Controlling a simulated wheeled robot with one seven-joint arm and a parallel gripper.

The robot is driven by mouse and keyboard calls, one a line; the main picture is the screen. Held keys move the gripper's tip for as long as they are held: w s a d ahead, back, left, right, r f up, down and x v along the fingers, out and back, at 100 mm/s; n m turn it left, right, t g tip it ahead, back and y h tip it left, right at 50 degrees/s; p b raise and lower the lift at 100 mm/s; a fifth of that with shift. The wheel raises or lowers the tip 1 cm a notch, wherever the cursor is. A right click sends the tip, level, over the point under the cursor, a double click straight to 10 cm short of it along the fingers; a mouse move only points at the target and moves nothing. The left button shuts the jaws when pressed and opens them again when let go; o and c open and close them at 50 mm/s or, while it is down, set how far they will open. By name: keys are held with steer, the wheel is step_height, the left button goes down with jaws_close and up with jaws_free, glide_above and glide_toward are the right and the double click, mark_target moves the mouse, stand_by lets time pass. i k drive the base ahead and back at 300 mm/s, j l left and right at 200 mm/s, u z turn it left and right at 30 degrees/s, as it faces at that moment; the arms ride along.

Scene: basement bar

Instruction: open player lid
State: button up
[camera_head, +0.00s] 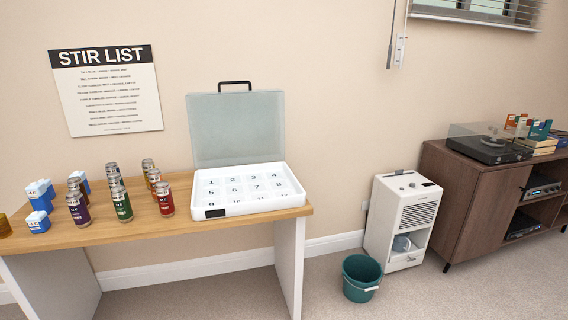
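A black record player (490,153) stands on top of the brown wooden cabinet (470,190) at the right. My gripper and arm are not in view.
Books and boxes (540,142) stand right of the player. A white dehumidifier (402,215) and green bucket (361,278) stand on the floor left of the cabinet. The table (240,228) holds cans and an open white case (250,207). Carpet before the cabinet is clear.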

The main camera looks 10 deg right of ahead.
mark_target(492, 125)
steer(key=i+z, duration=0.25)
steer(key=i, duration=0.25)
steer(key=i+z, duration=0.3)
steer(key=i, duration=0.2)
steer(key=i+j+z, duration=0.25)
steer(key=i, duration=0.2)
steer(key=i+l+z, duration=0.1)
steer(key=i+z, duration=0.4)
steer(key=z, duration=0.2)
steer(key=i+z, duration=0.25)
steer(key=z, duration=0.15)
steer(key=i+l, duration=0.45)
steer(key=i, duration=0.3)
steer(key=i+l+u, duration=0.2)
steer(key=i+l, duration=0.15)
steer(key=i+l+u, duration=0.25)
steer(key=l, duration=0.3)
steer(key=i, duration=0.05)
